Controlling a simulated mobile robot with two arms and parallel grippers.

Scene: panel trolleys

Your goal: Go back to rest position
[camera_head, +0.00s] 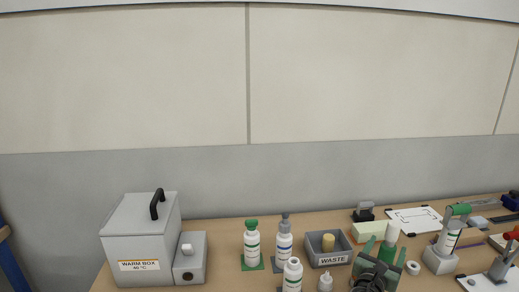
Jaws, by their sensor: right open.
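My right gripper (379,246) shows at the bottom right of the head view, low over the bench. Its green fingers point up and away in the picture, spread apart, and its dark body is cut by the lower edge. A white-topped item (393,231) shows just beside the right finger; I cannot tell whether they touch. I see nothing clearly held between the fingers. My left gripper is not in view.
On the wooden bench (225,230), a grey warm box (125,225) stands left. White bottles (251,243) stand mid-bench, beside a grey waste bin (333,260). A pale panel wall (150,80) rises behind.

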